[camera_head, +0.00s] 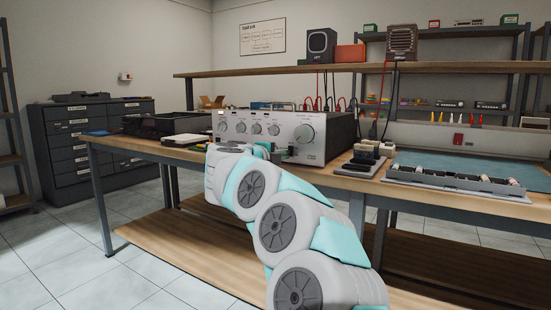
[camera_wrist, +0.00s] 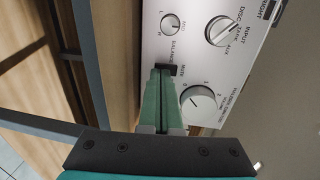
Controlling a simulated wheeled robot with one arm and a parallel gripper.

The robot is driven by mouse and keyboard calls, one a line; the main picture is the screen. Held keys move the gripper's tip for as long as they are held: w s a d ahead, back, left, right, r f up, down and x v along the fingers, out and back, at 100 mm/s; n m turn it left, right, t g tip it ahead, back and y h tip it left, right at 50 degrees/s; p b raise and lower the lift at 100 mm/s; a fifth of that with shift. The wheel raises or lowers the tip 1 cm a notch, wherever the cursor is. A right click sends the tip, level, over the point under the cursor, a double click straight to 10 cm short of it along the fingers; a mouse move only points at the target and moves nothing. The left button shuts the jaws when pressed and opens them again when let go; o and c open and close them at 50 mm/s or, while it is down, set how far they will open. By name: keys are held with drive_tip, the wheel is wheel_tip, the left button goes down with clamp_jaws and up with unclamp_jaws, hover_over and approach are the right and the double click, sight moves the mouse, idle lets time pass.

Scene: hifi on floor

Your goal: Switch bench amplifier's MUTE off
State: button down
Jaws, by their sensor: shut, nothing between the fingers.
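The bench amplifier (camera_head: 330,131) is a silver-fronted box with several knobs, standing on the wooden bench. In the wrist view its white front panel (camera_wrist: 258,62) runs along the right side, with printed labels. A small dark MUTE switch (camera_wrist: 168,68) sits near the panel's lower edge, beside its label. My gripper (camera_wrist: 163,74) has its green fingers shut together with nothing between them. Their tips are at the switch and partly cover it; I cannot tell whether they touch it. In the head view my gripper (camera_head: 284,155) is low in front of the panel, partly hidden by my arm.
Close to the fingers are a large volume knob (camera_wrist: 199,103), a balance knob (camera_wrist: 169,24) and an input knob (camera_wrist: 221,31). A grey parts tray (camera_head: 455,187) and a small block holder (camera_head: 362,163) stand right of the amplifier. A black tray (camera_head: 165,125) is left.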

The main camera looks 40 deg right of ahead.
drive_tip(key=shift+w+d+f, duration=0.1)
drive_tip(key=shift+w+d, duration=0.1)
drive_tip(key=shift+d, duration=0.2)
